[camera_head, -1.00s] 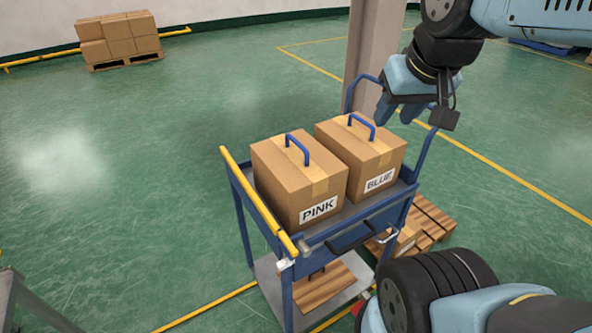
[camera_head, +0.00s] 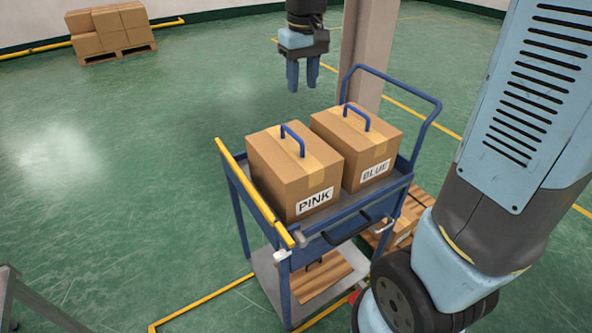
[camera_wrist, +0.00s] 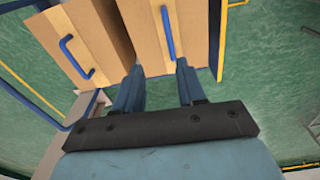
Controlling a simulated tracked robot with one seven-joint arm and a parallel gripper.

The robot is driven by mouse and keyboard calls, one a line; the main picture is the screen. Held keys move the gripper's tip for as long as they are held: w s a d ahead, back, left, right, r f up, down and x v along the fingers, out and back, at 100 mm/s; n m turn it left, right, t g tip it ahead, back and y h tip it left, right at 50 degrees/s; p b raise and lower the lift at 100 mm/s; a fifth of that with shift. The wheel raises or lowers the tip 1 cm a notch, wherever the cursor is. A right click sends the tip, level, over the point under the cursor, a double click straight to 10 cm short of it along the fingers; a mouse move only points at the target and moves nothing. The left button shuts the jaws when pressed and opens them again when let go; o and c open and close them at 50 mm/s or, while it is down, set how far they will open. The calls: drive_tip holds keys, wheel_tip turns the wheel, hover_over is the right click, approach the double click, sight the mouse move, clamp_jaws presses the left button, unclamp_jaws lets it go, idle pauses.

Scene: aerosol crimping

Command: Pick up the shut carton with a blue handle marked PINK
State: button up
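The shut carton marked PINK (camera_head: 290,178) stands upright on the left of the trolley's top tray, with a blue handle (camera_head: 293,139) arched on its lid. A second shut carton marked BLUE (camera_head: 352,148), also with a blue handle, stands beside it on the right. My gripper (camera_head: 302,88) hangs above and behind the cartons, fingers pointing down, apart from both handles. Its fingers are spread with nothing between them. In the wrist view my gripper (camera_wrist: 160,72) shows open in front of the two cartons, whose markings are hidden there.
The blue trolley (camera_head: 238,180) has a yellow push bar on its left and a blue rail on its right. A pillar (camera_head: 367,50) rises close behind it. Stacked cartons (camera_head: 108,30) stand on a pallet far left. Floor left of the trolley is clear.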

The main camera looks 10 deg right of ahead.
sight(292, 133)
drive_tip(key=shift+n+g, duration=0.3)
drive_tip(key=f, duration=0.3)
drive_tip(key=w+a+f, duration=0.1)
drive_tip(key=f, duration=0.3)
drive_tip(key=w+a+f, duration=0.1)
drive_tip(key=f, duration=0.2)
drive_tip(key=shift+w+a+f, duration=0.1)
drive_tip(key=shift+w+f, duration=0.1)
drive_tip(key=shift+f, duration=0.15)
drive_tip(key=f, duration=0.4)
drive_tip(key=shift+s, duration=0.3)
drive_tip(key=shift+f, duration=0.55)
drive_tip(key=shift+c, duration=0.2)
clamp_jaws()
